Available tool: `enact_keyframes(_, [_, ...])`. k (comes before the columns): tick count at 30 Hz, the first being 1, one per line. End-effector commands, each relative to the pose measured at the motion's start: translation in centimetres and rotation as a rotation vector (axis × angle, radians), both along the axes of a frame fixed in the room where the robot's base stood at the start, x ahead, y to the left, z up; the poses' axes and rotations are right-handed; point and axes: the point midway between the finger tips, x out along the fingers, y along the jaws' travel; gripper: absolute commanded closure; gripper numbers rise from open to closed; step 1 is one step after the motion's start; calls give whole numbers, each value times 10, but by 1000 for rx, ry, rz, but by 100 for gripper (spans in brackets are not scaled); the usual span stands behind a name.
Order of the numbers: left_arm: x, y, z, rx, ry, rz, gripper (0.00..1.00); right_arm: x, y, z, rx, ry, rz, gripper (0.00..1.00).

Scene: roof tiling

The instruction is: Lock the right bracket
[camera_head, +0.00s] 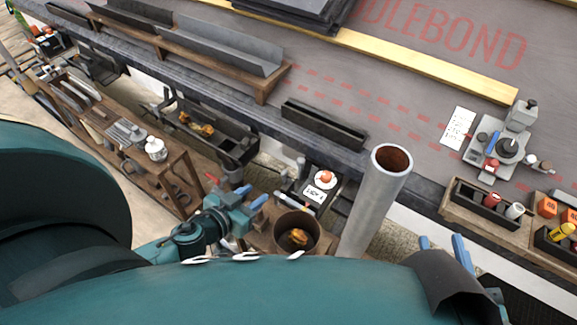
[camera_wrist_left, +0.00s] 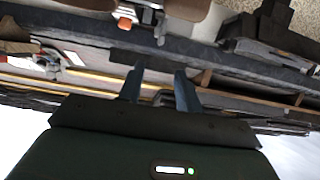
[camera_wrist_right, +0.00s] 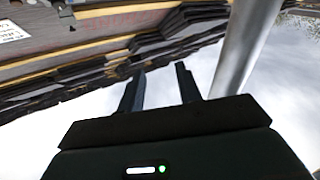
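I cannot tell for certain which thing is the right bracket; no lock on one shows clearly. A long grey metal trough (camera_head: 215,45) sits on a wooden support at the bench's front edge, with a shorter dark channel (camera_head: 322,125) to its right. My left gripper (camera_head: 252,196) is in front of the bench, left of a brown pot; its fingers are apart and empty, also in the left wrist view (camera_wrist_left: 159,85). My right gripper (camera_head: 442,244) is at the lower right, below the bench edge; its fingers are apart and empty in the right wrist view (camera_wrist_right: 158,85).
A grey upright pipe (camera_head: 374,205) stands between my grippers. A brown pot (camera_head: 296,232) is left of it. A grey machine (camera_head: 505,145) and a wooden tray (camera_head: 455,215) are at the right. A wooden cart (camera_head: 135,155) stands at the left. The middle of the bench top is mostly clear.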

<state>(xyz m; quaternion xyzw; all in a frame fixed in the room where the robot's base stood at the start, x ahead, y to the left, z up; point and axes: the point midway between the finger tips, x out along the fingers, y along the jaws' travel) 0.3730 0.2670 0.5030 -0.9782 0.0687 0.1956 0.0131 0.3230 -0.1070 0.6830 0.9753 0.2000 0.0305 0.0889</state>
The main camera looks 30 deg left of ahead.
Motion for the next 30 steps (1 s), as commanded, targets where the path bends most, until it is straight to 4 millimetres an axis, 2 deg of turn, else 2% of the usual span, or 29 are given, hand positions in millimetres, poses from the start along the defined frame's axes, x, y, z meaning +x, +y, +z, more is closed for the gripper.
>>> enact_keyframes(5, [21, -2, -7, 3, -6, -1, 65, 0, 1, -1, 1, -14, 4, 65])
enact_keyframes(18, [92, -12, -38, 3, -4, 1, 65, -3, 7, -2, 9, -97, 33, 65])
enact_keyframes(24, [112, -15, -47, 1, -2, 1, 65, -4, 8, -4, 19, -105, 39, 65])
enact_keyframes(30, [118, -16, -49, 2, -1, 1, 65, -4, 8, -1, 24, -111, 41, 65])
